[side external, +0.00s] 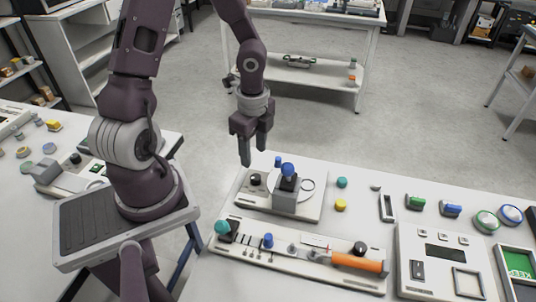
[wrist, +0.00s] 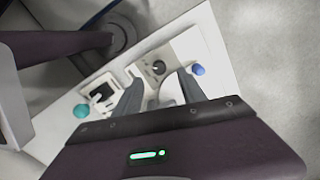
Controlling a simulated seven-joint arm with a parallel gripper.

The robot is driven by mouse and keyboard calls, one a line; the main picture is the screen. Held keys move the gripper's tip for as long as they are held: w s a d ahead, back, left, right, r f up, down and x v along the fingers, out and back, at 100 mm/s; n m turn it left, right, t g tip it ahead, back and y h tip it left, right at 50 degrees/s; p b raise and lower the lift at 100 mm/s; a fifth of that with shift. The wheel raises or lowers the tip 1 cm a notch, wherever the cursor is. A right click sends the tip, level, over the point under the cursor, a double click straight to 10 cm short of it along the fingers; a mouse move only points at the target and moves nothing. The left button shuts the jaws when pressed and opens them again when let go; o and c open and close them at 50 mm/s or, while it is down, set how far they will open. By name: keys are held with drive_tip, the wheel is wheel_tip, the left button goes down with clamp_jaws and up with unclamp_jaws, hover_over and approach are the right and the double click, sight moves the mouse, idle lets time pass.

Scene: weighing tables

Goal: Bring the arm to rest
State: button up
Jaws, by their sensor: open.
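My gripper (side external: 254,150) hangs in the air in the side external view, fingers pointing down and apart, with nothing between them. It is above and to the left of a grey weighing device (side external: 287,197) with a blue knob on top, which stands on the white table (side external: 345,222). In the wrist view my gripper's fingers (wrist: 156,98) reach up over the table's edge area. Near them are a dark knob (wrist: 158,67), a blue ball-like top (wrist: 197,69) and a teal top (wrist: 81,111).
A long white board (side external: 297,257) with a teal knob, small weights and an orange-handled tool (side external: 358,262) lies in front. Small coloured pieces and a panel with a dark display (side external: 445,254) are to the right. Open floor lies behind the table.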

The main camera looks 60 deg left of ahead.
wheel_tip(320, 180, up, 14)
drive_tip(key=s+d+n+t+y, duration=0.2)
drive_tip(key=s+n+y, duration=0.1)
drive_tip(key=n, duration=0.3)
drive_tip(key=s+d+r+n+t+h, duration=0.3)
drive_tip(key=s+d+r+n, duration=0.3)
drive_tip(key=s+d+r, duration=0.1)
drive_tip(key=shift+s+d+r+t+h, duration=0.3)
drive_tip(key=shift+d+r, duration=0.25)
drive_tip(key=shift+d, duration=0.3)
